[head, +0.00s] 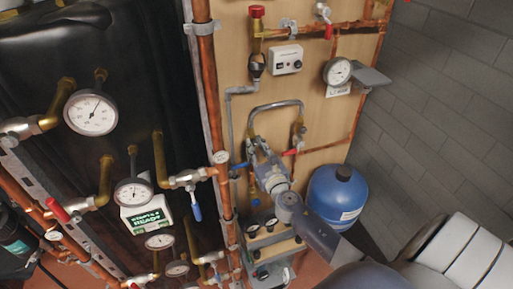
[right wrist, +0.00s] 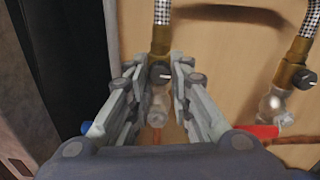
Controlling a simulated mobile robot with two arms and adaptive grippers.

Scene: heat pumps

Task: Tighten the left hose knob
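The braided hose (head: 275,105) makes an arch on the wooden panel, with a brass fitting at each end. In the right wrist view, the left hose knob (right wrist: 160,76) is a dark knob on the brass fitting below the left braided hose end (right wrist: 162,15). My right gripper (right wrist: 160,70) has one finger on each side of this knob, with narrow gaps showing. In the head view, my right gripper (head: 259,147) reaches up to the left hose end and hides most of the fitting. My left gripper is not in view.
The right hose fitting (right wrist: 292,75) has its own knob and a red lever (right wrist: 256,131) below it. A blue tank (head: 337,194) stands right of my right arm. Copper pipes (head: 208,90) and gauges (head: 91,112) fill the left side.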

